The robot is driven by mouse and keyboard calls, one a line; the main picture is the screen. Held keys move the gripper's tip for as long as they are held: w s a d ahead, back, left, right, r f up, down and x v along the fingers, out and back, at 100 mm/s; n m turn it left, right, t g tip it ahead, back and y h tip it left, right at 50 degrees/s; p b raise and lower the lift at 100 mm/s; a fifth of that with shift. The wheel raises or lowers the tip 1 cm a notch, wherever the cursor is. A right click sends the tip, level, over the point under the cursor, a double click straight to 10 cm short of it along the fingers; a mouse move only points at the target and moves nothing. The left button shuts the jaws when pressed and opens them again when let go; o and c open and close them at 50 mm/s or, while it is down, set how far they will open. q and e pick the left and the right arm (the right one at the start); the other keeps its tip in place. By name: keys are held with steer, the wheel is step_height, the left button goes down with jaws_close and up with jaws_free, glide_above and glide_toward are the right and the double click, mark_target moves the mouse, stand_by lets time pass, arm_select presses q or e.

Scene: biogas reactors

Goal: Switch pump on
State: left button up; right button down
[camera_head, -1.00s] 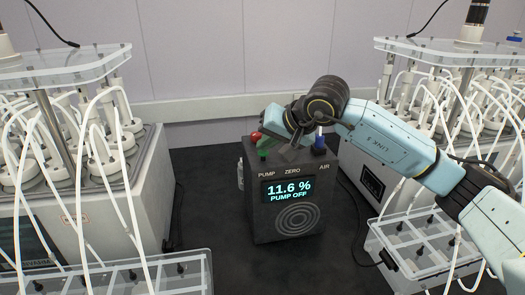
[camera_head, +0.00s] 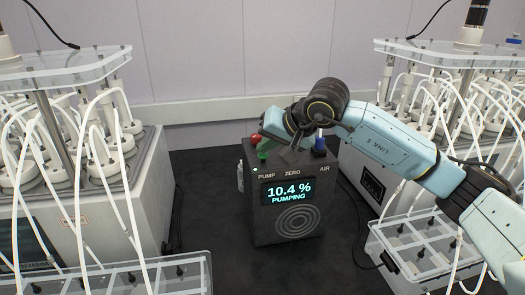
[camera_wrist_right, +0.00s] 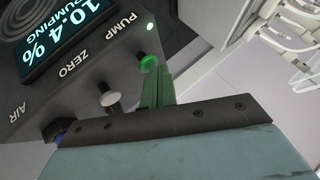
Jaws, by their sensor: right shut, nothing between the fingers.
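The pump box (camera_head: 262,220) is a dark grey unit standing between the two reactor racks. Its display (camera_head: 287,191) reads 10.4 % and PUMPING. The green pump switch (camera_wrist_right: 148,62) sits beside that light. My right gripper (camera_wrist_right: 157,84) is shut and empty, its fingertips right at the green switch; whether they touch it I cannot tell. The white ZERO knob (camera_wrist_right: 110,98) and blue AIR knob (camera_head: 319,142) are on the same panel. My left gripper is not in view.
Reactor racks with white tubing stand at left (camera_head: 112,210) and right (camera_head: 363,160). Dark bench lies free in front of the box.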

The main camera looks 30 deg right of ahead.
mark_target(267, 156)
steer(key=shift+r+p, duration=0.3)
steer(key=shift+r, duration=0.4)
steer(key=shift+r, duration=0.1)
step_height(267, 156, up, 6)
steer(key=p, duration=0.3)
